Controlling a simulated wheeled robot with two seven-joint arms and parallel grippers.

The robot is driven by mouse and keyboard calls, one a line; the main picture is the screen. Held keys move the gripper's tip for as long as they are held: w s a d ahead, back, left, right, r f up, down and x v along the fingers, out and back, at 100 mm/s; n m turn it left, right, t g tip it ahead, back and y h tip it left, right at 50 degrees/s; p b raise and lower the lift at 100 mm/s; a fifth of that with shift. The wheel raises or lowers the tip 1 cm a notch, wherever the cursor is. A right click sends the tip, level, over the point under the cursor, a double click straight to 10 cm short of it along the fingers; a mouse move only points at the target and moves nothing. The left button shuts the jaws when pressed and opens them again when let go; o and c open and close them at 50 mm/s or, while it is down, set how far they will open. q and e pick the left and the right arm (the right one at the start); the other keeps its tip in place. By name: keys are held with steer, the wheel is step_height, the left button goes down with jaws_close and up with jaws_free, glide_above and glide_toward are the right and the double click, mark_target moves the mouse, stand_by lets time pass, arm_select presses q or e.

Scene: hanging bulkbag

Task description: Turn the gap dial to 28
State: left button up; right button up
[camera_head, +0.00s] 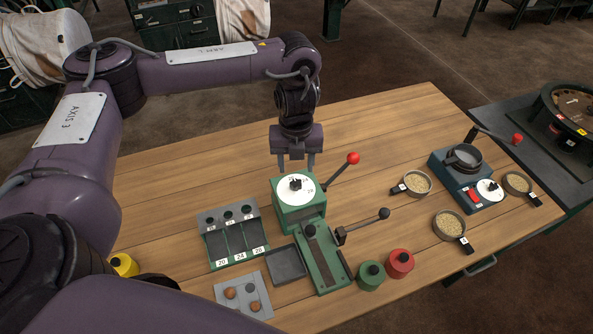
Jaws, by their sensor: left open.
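A green press-like device (305,215) stands near the middle of the wooden table. On its top is a white round dial (306,193) with a black knob (295,183) at its centre; its marks are too small to read. My left gripper (296,167) points down just behind the dial in the picture. Its two fingers are apart with nothing between them, and it does not appear to touch the knob. A second white dial (489,190) sits on a blue device (460,188) at the right. My right gripper is not in view.
A red-ball lever (353,158) and a black-ball lever (384,213) stick out right of the green device. Several grain pans lie right.

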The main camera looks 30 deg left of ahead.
mark_target(296, 182)
arm_select(q)
step_height(296, 182, down, 4)
steer(key=shift+s+d+f+b, duration=0.1)
steer(key=shift+s+f+b, duration=0.05)
steer(key=shift+b, duration=0.25)
steer(key=shift+w+f, duration=0.2)
steer(key=shift+f, duration=0.7)
steer(key=shift+c, duration=1)
steer(key=c, duration=0.5)
steer(key=shift+c, duration=1.4)
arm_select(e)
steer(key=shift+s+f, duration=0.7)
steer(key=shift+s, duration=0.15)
